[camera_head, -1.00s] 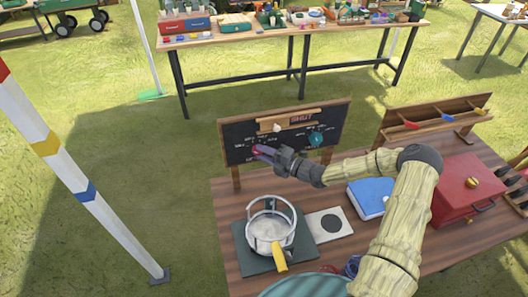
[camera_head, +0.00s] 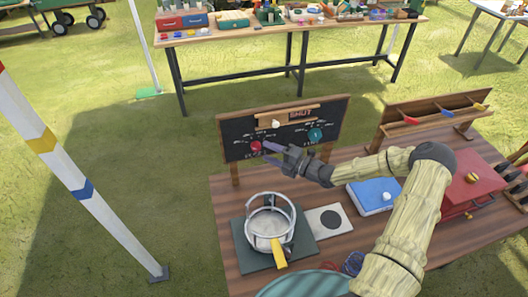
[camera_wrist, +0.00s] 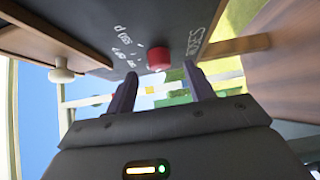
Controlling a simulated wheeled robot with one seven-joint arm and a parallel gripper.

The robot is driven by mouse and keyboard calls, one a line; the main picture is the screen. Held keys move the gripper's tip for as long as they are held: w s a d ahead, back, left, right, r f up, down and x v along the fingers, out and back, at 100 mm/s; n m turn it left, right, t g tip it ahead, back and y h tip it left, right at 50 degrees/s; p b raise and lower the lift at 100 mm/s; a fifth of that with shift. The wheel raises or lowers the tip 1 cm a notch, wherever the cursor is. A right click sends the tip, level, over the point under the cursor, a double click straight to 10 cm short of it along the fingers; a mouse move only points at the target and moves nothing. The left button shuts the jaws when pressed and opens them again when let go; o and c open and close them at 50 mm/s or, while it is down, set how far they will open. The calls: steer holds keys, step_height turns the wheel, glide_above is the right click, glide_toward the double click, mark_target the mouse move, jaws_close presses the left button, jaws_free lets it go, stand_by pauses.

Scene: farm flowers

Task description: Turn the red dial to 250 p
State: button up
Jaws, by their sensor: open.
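The red dial (camera_head: 256,146) is on the left part of the upright black board (camera_head: 235,133), with white scale marks around it. Its pointer direction is too small to tell. In the wrist view the red dial (camera_wrist: 158,58) shows ahead of my gripper (camera_wrist: 161,82), roughly centred between its two fingers, with white numbers beside it. My gripper (camera_head: 267,153) is open and empty, just in front and to the right of the dial. There appears to be a gap between fingertips and dial.
A teal dial (camera_head: 316,135) and a white knob (camera_head: 276,124) are on the same board. A pan (camera_head: 270,222) with a yellow handle stands below. A blue box (camera_head: 372,196) and a red box (camera_head: 470,187) are to the right.

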steer(key=b+v, duration=0.3)
steer(key=v, duration=1.1)
steer(key=shift+s, duration=0.2)
step_height(320, 180, up, 10)
steer(key=p, duration=1)
